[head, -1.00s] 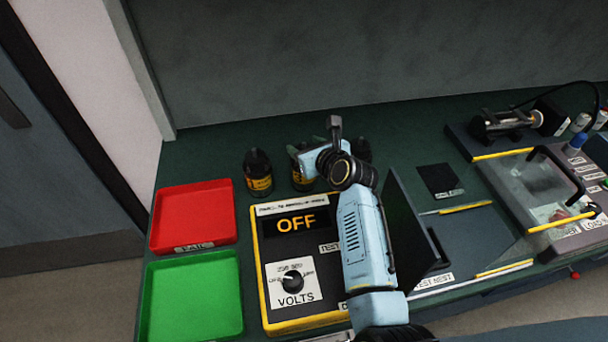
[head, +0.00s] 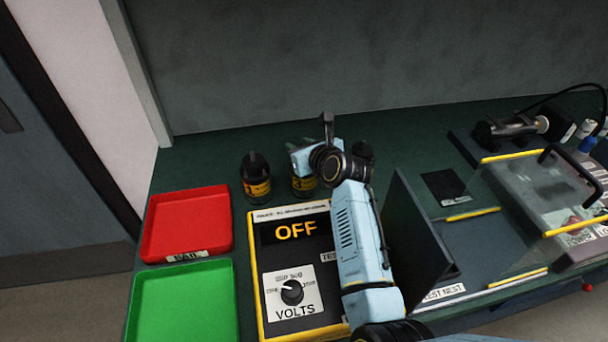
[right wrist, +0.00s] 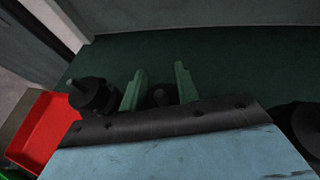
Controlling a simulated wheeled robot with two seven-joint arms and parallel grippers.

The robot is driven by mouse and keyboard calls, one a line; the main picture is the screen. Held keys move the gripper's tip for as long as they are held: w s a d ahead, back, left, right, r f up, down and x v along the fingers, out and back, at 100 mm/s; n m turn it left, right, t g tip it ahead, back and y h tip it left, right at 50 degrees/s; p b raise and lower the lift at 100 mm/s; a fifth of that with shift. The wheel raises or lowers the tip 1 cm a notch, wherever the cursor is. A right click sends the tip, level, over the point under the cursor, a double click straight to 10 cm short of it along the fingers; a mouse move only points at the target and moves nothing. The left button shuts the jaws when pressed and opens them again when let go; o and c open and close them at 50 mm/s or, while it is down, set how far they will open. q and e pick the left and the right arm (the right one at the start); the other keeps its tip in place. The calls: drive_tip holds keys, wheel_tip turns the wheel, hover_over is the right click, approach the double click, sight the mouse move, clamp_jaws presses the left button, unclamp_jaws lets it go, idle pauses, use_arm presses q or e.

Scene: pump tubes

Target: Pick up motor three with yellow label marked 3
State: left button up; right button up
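Several black motors with yellow labels stand at the back of the bench. In the head view one is at the left (head: 256,178), one in the middle (head: 303,186), and one is mostly hidden behind my right arm (head: 363,152). The label numbers are too small to read. My right gripper (head: 300,147) is over the middle motor. In the right wrist view its two greenish fingers (right wrist: 159,90) are apart, with a dark motor top (right wrist: 158,98) between them; contact cannot be told. Another motor stands to their left (right wrist: 92,96). My left gripper is not in view.
A red tray (head: 187,190) and a green tray (head: 140,310) lie at the left. A voltmeter box (head: 262,228) reading OFF is in front of the motors. A dark upright panel (head: 415,240) and a clear-lidded fixture (head: 575,215) stand to the right. A wall closes the back.

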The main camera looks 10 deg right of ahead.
drive_tip(key=shift+s+f, duration=0.1)
drive_tip(key=shift+f, duration=0.15)
clamp_jaws()
drive_tip(key=shift+f, duration=0.15)
drive_tip(key=shift+s+d+f, duration=0.1)
drive_tip(key=shift+d+f, duration=0.05)
idle(0.4)
drive_tip(key=shift+r, duration=0.35)
